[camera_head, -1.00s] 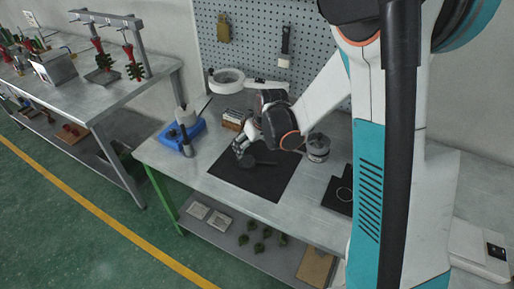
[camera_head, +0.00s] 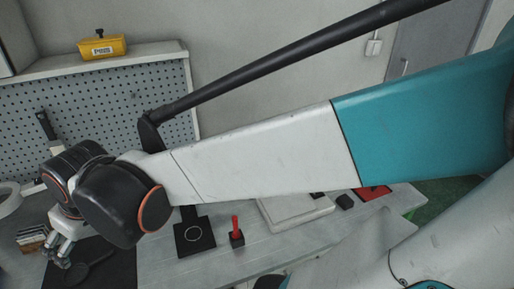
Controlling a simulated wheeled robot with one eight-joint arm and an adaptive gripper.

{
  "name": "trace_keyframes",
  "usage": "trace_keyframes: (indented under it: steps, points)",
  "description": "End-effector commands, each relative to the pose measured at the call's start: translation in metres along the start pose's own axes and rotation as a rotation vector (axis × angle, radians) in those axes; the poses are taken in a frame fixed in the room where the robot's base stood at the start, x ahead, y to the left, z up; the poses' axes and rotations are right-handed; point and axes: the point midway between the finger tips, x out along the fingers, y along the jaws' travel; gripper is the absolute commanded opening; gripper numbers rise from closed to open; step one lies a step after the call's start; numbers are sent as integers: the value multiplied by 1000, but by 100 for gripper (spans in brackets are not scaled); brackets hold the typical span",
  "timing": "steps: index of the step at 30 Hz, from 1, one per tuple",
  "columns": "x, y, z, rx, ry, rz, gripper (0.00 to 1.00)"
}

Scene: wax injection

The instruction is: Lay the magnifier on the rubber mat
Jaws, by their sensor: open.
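The black rubber mat (camera_head: 118,272) lies on the metal bench at the lower left, cut off by the picture's bottom edge. The magnifier (camera_head: 77,273), dark with a round head and a thin handle pointing up and right, lies on the mat and is hard to tell from it. My gripper (camera_head: 57,257) is open, fingers pointing down, just above the mat's left part and beside the magnifier's round head. I cannot tell whether a fingertip touches it. My wrist and arm hide part of the mat's far side.
A small block stack (camera_head: 33,238) and white ring (camera_head: 8,200) are at left. The pegboard (camera_head: 110,95) rises behind.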

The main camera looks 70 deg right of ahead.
Motion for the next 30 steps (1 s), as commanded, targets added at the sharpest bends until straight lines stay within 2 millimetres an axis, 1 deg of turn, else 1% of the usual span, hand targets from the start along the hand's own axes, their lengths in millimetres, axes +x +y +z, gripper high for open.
trace_keyframes:
  steps: [1,6,9,13,18,26,29,30]
  points:
    - [-10,0,11,9,8,5,88]
    - [-35,-1,38,40,38,18,88]
    - [-45,-2,52,54,53,24,88]
    - [-53,-2,66,68,68,31,88]
    - [-56,-2,73,77,76,34,88]
    - [-57,-2,73,78,77,34,88]
    - [-51,-2,76,78,77,34,88]
    - [-49,-2,78,78,77,34,79]
